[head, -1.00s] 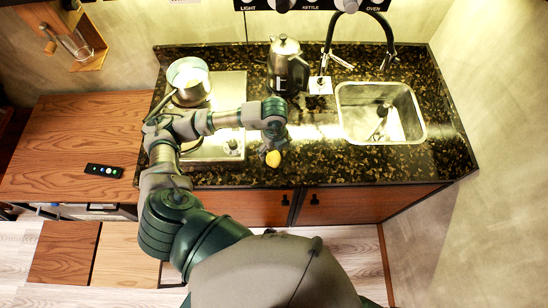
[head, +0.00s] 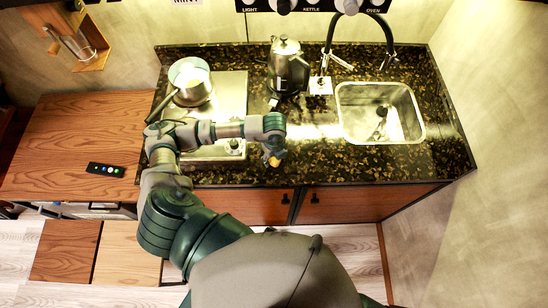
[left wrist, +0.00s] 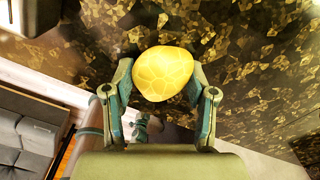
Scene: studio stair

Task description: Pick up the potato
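The potato (head: 276,161) is small, yellow-orange and rounded, at the front part of the dark speckled counter, below the pot and kettle in the head view. My left gripper (head: 271,150) is over it and partly hides it. In the left wrist view the potato (left wrist: 164,74) sits between the two fingers of my left gripper (left wrist: 162,80), which close against both its sides. Whether its underside touches the counter cannot be told. My right gripper is not in view.
A kettle (head: 288,68) stands behind the gripper. A pot (head: 190,82) is on the stove (head: 231,90) at left. A sink (head: 345,98) with a black tap is at right. Bare counter (head: 335,165) lies to the right of the potato. A dark remote-like object (head: 106,170) lies on the wooden table.

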